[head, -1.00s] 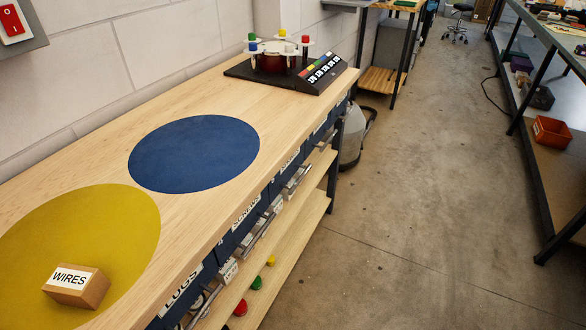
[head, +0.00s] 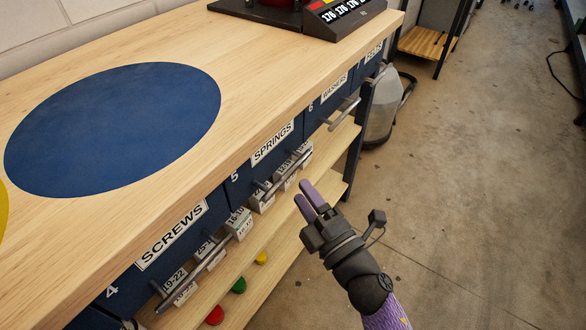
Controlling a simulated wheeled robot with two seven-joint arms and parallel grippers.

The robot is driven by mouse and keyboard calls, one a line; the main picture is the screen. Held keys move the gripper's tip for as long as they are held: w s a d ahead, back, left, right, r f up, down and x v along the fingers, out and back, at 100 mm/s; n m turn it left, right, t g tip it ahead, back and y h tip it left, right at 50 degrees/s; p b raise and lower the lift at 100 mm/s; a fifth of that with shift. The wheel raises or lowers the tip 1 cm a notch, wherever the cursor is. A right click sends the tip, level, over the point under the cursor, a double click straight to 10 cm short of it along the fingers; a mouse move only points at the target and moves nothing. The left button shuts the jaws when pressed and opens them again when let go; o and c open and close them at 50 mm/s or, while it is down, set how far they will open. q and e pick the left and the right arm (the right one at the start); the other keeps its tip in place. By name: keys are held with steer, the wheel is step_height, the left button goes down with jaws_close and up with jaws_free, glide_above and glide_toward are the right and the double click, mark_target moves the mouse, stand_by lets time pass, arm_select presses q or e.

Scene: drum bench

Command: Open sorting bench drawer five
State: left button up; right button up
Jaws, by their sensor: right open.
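Drawer five (head: 239,184) is the dark blue front marked 5 and labelled SPRINGS, under the bench top in the head view. It looks shut. Its grey bar handle (head: 284,173) stands out from the front. My right gripper (head: 305,196) is open and empty, with purple fingers pointing up and left. In the picture it is just right of and below the handle, apart from it. My left gripper is not in view.
The SCREWS drawer (head: 150,270), number 4, is nearer, and the WASHERS drawer (head: 325,100), number 6, is farther. Both have bar handles. A lower wooden shelf (head: 325,190) holds red, green and yellow knobs. The floor (head: 460,190) to the right is clear.

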mark_target(289, 172)
steer(key=x, duration=0.5)
steer(key=shift+w+a+b, duration=0.2)
steer(key=shift+w+b, duration=0.15)
steer(key=shift+b, duration=0.05)
jaws_close()
steer(key=shift+f, duration=0.1)
stand_by(0.4)
stand_by(0.4)
